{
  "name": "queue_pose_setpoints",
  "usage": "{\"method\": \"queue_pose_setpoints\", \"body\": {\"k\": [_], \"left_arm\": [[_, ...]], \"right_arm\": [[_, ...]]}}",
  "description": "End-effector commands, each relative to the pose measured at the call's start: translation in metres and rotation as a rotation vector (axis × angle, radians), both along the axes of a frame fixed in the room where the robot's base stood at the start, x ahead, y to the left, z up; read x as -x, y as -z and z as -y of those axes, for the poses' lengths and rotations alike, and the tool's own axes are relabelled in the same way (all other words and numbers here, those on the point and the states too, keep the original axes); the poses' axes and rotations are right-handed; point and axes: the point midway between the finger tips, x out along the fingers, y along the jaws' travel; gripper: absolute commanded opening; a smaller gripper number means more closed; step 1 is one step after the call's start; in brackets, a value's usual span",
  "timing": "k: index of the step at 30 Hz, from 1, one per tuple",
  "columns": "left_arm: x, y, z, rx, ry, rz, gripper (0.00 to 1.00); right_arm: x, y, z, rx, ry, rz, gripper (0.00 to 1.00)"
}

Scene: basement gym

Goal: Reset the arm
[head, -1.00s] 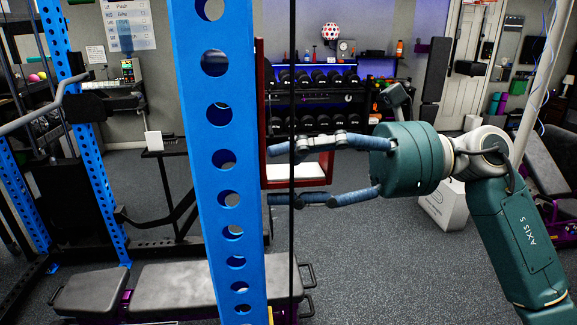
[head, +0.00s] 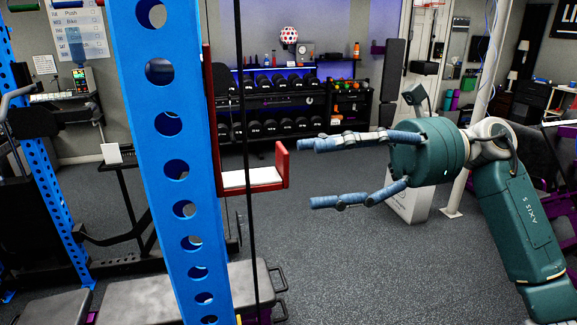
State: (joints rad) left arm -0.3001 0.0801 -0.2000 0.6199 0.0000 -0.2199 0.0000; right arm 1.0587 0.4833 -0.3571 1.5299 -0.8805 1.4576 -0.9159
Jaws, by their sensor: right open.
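My right gripper (head: 312,172) shows at the right of centre in the head view, at the end of my green arm. Its two blue fingers point left and stand well apart, with nothing between them. The fingertips are to the right of a red bracket (head: 282,164) with a pale inner pad, and a gap shows between them and it. My left gripper is not in the view.
A blue perforated rack upright (head: 176,168) stands left of centre, with a thin black cable (head: 247,150) beside it. A padded bench (head: 232,291) is at the lower left. A dumbbell rack (head: 270,105) is at the back. Grey floor (head: 360,265) lies open below my right arm.

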Motion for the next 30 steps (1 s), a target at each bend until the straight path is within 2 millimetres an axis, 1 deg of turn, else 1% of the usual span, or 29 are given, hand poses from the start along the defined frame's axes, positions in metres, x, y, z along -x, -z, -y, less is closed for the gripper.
{"method": "queue_pose_setpoints", "body": {"k": [1, 5, 11, 13, 14, 15, 17, 20, 21, 23, 24, 26, 27, 29, 30], "left_arm": [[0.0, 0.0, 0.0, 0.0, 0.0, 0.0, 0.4], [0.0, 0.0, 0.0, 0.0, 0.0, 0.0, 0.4], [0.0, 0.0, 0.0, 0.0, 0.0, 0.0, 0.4], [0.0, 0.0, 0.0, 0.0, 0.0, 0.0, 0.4], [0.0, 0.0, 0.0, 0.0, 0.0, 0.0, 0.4], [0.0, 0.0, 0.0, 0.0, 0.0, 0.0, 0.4], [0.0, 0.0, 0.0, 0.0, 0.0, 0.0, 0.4], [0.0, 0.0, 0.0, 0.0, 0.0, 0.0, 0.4], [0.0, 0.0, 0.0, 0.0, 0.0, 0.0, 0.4], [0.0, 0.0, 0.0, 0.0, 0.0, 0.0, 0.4], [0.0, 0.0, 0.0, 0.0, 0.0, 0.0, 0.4], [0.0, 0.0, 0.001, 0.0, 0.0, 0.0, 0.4], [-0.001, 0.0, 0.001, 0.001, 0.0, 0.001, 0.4], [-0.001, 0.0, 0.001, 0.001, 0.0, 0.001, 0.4], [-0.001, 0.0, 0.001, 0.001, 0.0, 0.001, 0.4]], "right_arm": [[-0.002, -0.001, 0.005, 0.0, 0.001, 0.001, 0.68], [-0.003, -0.001, 0.012, -0.001, 0.0, 0.001, 0.68], [-0.003, -0.001, 0.013, -0.001, -0.001, 0.001, 0.68], [-0.006, 0.0, 0.013, -0.012, 0.003, -0.019, 0.68], [-0.01, 0.002, 0.012, -0.026, 0.008, -0.044, 0.68], [-0.018, 0.004, 0.012, -0.055, 0.02, -0.098, 0.68], [-0.038, 0.011, 0.012, -0.126, 0.049, -0.227, 0.68], [-0.093, 0.038, 0.022, -0.295, 0.127, -0.544, 0.68], [-0.116, 0.055, 0.029, -0.363, 0.162, -0.676, 0.68], [-0.149, 0.085, 0.04, -0.459, 0.215, -0.864, 0.68], [-0.168, 0.108, 0.049, -0.517, 0.249, -0.98, 0.68], [-0.192, 0.145, 0.061, -0.595, 0.298, -1.137, 0.68], [-0.205, 0.171, 0.07, -0.644, 0.331, -1.236, 0.68], [-0.221, 0.213, 0.083, -0.715, 0.381, -1.374, 0.68], [-0.229, 0.241, 0.091, -0.759, 0.415, -1.463, 0.68]]}}
